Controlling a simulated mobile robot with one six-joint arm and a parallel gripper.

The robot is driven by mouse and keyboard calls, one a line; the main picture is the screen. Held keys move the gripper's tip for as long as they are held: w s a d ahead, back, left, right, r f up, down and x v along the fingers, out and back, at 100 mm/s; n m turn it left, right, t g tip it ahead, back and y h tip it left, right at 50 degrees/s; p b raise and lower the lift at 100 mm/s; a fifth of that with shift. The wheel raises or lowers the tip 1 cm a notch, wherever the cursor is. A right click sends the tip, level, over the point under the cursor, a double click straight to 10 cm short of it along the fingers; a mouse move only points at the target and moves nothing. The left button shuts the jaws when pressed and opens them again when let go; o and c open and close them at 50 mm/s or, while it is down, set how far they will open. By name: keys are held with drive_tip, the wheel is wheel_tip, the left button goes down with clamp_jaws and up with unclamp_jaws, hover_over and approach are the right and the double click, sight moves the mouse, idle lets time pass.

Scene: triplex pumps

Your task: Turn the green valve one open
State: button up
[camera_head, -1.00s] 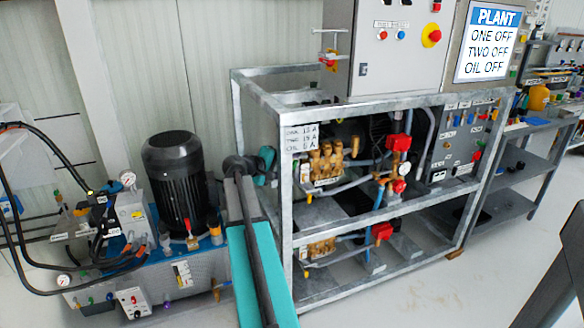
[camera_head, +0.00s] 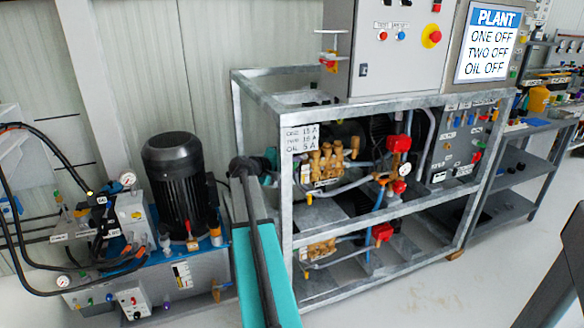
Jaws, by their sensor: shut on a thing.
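My arm (camera_head: 266,275) rises from the bottom middle to a dark joint (camera_head: 242,166) at the left end of the pump frame. A small teal part of my arm (camera_head: 268,163) shows just beyond this joint, partly behind the frame's corner post. My gripper's fingers are hidden there. I cannot make out a green valve in that spot. The upper brass pump (camera_head: 327,160) sits inside the frame, with a red fitting (camera_head: 399,143) and a gauge to its right. The plant display (camera_head: 490,42) reads ONE OFF, TWO OFF, OIL OFF.
The galvanized frame (camera_head: 288,240) has posts and rails close around my arm's end. A hydraulic unit with a black motor (camera_head: 180,190) stands close on the left. A grey control cabinet (camera_head: 400,50) sits on the frame.

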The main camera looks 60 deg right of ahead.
drive_tip(key=shift+f+b, duration=0.2)
drive_tip(key=shift+b, duration=0.2)
drive_tip(key=shift+f+h+b, duration=0.1)
drive_tip(key=shift+h+b, duration=0.5)
drive_tip(key=shift+b, duration=0.05)
drive_tip(key=n+g+h+b, duration=0.1)
drive_tip(key=h+b, duration=0.1)
drive_tip(key=b, duration=0.2)
drive_tip(key=shift+h+b, duration=0.4)
drive_tip(key=o, duration=1)
drive_tip(key=shift+o, duration=0.2)
drive_tip(key=shift+a+r, duration=0.1)
drive_tip(key=shift+r, duration=0.1)
drive_tip(key=p+v, duration=0.2)
drive_tip(key=v, duration=1.1)
drive_tip(key=shift+w+a, duration=0.2)
drive_tip(key=shift+a, duration=0.1)
